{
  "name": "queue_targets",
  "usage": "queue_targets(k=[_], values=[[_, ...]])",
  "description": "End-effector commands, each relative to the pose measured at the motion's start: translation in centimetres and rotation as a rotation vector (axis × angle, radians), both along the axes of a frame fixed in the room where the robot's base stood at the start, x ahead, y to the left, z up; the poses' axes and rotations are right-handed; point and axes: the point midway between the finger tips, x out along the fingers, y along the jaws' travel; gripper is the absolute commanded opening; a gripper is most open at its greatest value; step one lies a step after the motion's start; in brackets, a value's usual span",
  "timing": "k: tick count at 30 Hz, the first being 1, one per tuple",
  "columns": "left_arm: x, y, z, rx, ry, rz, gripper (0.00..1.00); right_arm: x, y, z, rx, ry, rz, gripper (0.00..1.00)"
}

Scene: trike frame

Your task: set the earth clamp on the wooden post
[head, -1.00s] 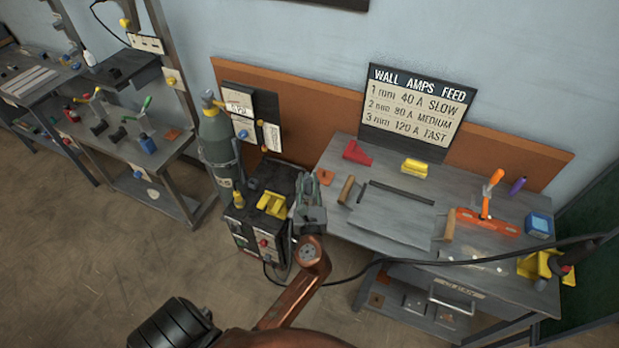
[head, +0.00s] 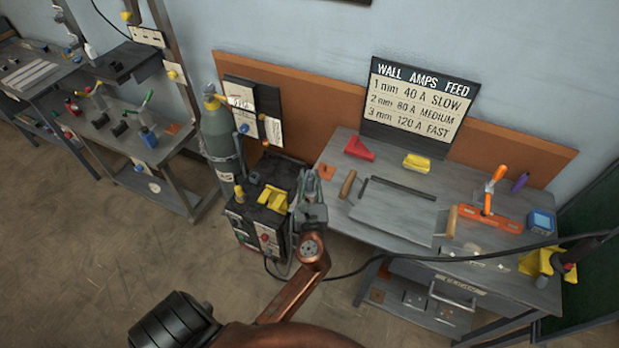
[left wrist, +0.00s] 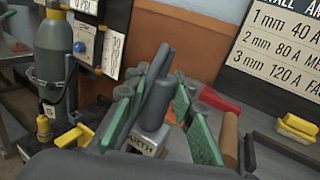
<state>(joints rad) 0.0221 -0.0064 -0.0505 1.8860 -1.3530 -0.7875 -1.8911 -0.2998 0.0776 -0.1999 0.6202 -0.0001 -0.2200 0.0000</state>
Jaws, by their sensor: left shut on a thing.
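The earth clamp is grey with dark jaws or handles (left wrist: 155,104) and a small label that reads like "EARTH". My left gripper (head: 308,188) is shut on it, with green pads on either side in the left wrist view. It is held up between the dark welding machine and the bench's left end. A short wooden post (head: 348,184) stands at the bench's left, to the right of my gripper; it also shows in the left wrist view (left wrist: 228,138). A similar wooden piece (head: 451,220) is at the sheet's right edge. The clamp is apart from both. My right gripper is out of view.
A flat metal sheet (head: 398,214) lies on the bench between the wooden pieces. A gas bottle (head: 217,132) stands behind the welding machine (head: 262,234). A black cable crosses the bench front.

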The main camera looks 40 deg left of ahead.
Motion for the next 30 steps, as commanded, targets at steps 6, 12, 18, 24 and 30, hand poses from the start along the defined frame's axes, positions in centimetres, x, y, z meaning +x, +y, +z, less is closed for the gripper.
queue_targets(k=[6, 12, 18, 24, 30], values=[[0.0, 0.0, -0.1, 0.001, -0.002, -0.001, 0.28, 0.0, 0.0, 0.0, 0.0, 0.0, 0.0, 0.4], [0.0, 0.0, -0.1, 0.0, -0.001, 0.0, 0.41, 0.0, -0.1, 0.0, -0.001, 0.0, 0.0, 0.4], [0.0, 0.0, -0.2, 0.0, 0.0, 0.0, 0.43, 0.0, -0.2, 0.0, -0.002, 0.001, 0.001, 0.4], [-0.5, -0.4, -0.3, -0.002, 0.002, 0.0, 0.43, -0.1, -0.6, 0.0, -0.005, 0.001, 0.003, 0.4], [-3.1, -2.6, -0.3, -0.002, 0.002, -0.001, 0.43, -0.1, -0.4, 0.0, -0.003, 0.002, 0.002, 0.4]])
